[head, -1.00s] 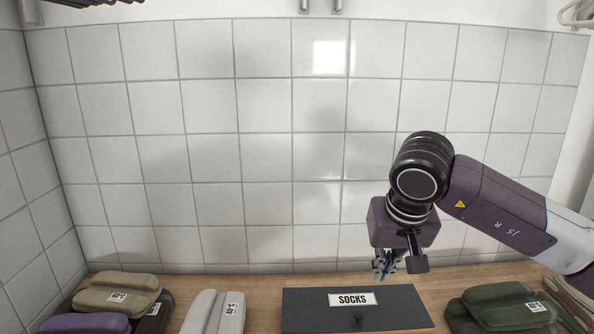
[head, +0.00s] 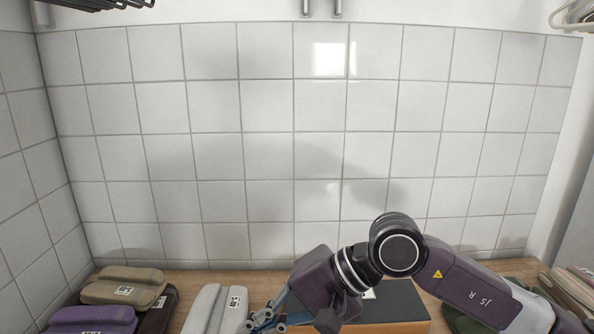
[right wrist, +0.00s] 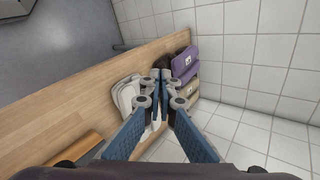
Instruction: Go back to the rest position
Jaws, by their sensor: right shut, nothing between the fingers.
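My right arm comes in from the right in the head view. Its gripper (head: 264,322) is low over the wooden counter, pointing left and down, beside the light grey folded bundle (head: 217,311). The right wrist view shows the same gripper (right wrist: 162,76) with its blue fingers close together, shut and empty. Beyond the fingertips in that view are the light bundle (right wrist: 126,95) and a purple bundle (right wrist: 184,62). My left gripper is not in view.
A dark box (head: 402,303) stands on the counter (head: 190,277), partly hidden by my right arm. Tan (head: 123,287), purple and dark brown bundles lie at left. Green (head: 462,318) and pinkish (head: 574,287) bundles lie at right. A tiled wall (head: 270,110) closes the back.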

